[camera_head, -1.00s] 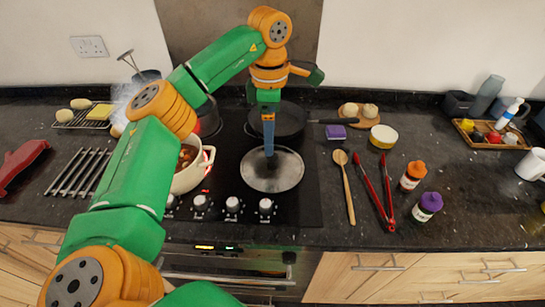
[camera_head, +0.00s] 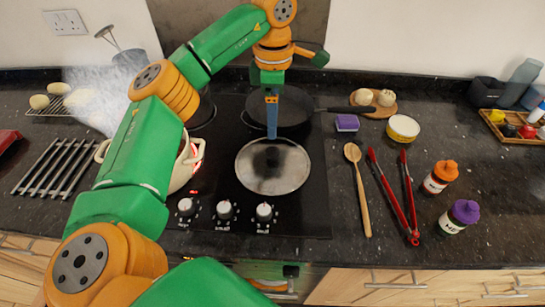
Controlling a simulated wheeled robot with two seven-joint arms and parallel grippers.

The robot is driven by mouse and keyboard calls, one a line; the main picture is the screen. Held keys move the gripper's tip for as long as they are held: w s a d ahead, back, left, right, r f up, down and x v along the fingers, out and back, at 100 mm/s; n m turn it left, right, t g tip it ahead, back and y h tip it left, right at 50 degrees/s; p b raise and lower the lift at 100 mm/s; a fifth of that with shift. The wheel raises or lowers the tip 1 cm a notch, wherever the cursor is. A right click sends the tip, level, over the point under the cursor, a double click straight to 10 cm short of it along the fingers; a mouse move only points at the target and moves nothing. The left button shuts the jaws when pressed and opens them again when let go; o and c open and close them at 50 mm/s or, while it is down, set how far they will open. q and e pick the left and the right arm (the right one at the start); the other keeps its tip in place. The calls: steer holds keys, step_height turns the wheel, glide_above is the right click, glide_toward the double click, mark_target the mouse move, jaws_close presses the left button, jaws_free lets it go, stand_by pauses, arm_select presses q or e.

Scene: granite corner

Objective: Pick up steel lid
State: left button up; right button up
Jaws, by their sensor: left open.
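The steel lid (camera_head: 290,176) is a round, shiny disc with a dark knob (camera_head: 272,155) at its middle. It lies on the black hob in the middle of the head view. My left gripper (camera_head: 272,132) points straight down above the lid, its blue fingers just over or beside the knob. From this angle I cannot tell whether they touch the knob. The left gripper is open. My right gripper does not show.
A dark frying pan (camera_head: 292,112) sits behind the lid. A white pot (camera_head: 190,165) stands left, partly behind my arm. Hob knobs (camera_head: 225,209) line the front.

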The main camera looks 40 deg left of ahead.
arm_select(q)
steer(key=b, duration=0.2)
glide_above(273, 150)
step_height(273, 150, down, 4)
steer(key=shift+s+d+f, duration=0.1)
steer(key=shift+f, duration=0.35)
steer(key=shift+w+f, duration=0.2)
steer(key=shift+f, duration=0.15)
steer(key=f, duration=0.1)
steer(key=f+p, duration=0.1)
steer(key=f, duration=0.1)
steer(key=f+p, duration=0.1)
steer(key=f, duration=0.1)
steer(key=shift+s+f, duration=0.1)
steer(key=shift+s, duration=0.2)
steer(key=shift+w+f, duration=0.1)
steer(key=shift+f, duration=0.15)
jaws_close()
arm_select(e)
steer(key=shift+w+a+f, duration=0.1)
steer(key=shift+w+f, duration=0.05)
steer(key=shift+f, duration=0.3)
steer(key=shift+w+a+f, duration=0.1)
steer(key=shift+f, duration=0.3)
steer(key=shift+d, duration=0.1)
